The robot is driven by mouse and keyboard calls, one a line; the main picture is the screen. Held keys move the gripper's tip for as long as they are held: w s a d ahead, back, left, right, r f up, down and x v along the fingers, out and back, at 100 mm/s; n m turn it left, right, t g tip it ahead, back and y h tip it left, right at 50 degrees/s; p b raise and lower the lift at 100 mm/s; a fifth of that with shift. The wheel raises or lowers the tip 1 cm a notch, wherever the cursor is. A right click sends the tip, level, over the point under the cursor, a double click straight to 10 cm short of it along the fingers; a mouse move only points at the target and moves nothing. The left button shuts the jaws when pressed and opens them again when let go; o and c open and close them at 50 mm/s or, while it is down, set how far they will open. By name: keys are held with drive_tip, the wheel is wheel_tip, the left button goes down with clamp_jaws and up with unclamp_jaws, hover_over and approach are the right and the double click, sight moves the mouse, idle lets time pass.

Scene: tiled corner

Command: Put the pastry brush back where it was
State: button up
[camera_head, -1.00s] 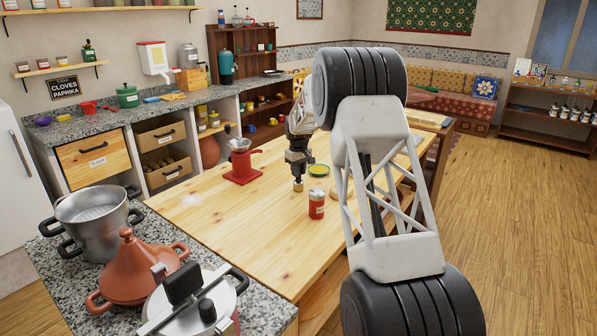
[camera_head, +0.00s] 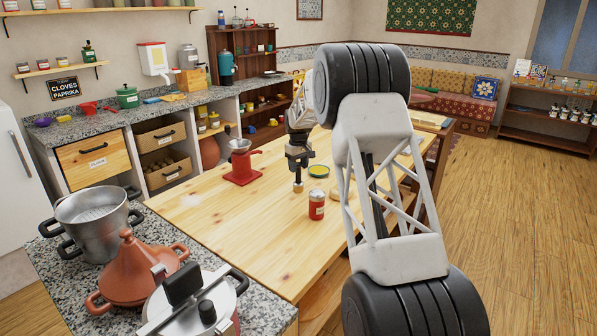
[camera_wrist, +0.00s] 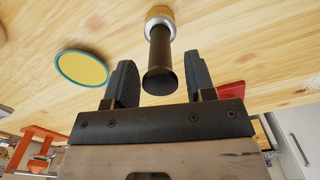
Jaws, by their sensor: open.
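The pastry brush (camera_wrist: 159,50) has a dark handle, a silvery collar and a tan end. It stands upright on the wooden table, tan end down, with the handle pointing up towards my gripper. In the head view only its lower part (camera_head: 298,187) shows under my gripper (camera_head: 299,164). In the wrist view my gripper (camera_wrist: 160,68) is open, with a finger on each side of the handle's top end and visible gaps on both sides.
A red labelled jar (camera_head: 316,207) stands in front of the brush. A yellow dish with a dark rim (camera_head: 319,171) lies to its right. A red stand with a grey funnel (camera_head: 242,168) is on the left. The table's (camera_head: 240,235) front left is clear.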

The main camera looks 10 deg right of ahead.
wheel_tip(320, 180, up, 9)
drive_tip(key=shift+r, duration=0.15)
idle(0.4)
drive_tip(key=shift+r, duration=0.1)
idle(0.5)
drive_tip(key=shift+s+r, duration=0.1)
drive_tip(key=shift+s, duration=0.05)
drive_tip(key=s+r+m, duration=0.1)
drive_tip(key=s+r, duration=0.4)
drive_tip(key=s, duration=0.7)
drive_tip(key=s+d+r+m+t, duration=0.1)
drive_tip(key=s+r, duration=0.3)
drive_tip(key=s, duration=0.8)
drive_tip(key=s+r+m, duration=0.1)
drive_tip(key=s+r, duration=0.4)
drive_tip(key=s, duration=0.8)
drive_tip(key=s+f+m, duration=0.1)
drive_tip(key=s+f, duration=0.2)
drive_tip(key=s, duration=0.9)
drive_tip(key=s+f+m+t, duration=0.1)
drive_tip(key=s+f, duration=0.2)
drive_tip(key=s, duration=0.9)
drive_tip(key=s+f+m, duration=0.1)
drive_tip(key=s+f, duration=0.2)
drive_tip(key=s, duration=0.9)
drive_tip(key=shift+s+d+f+t, duration=0.25)
drive_tip(key=shift+d+f+t, duration=0.05)
drive_tip(key=shift+d+f, duration=0.15)
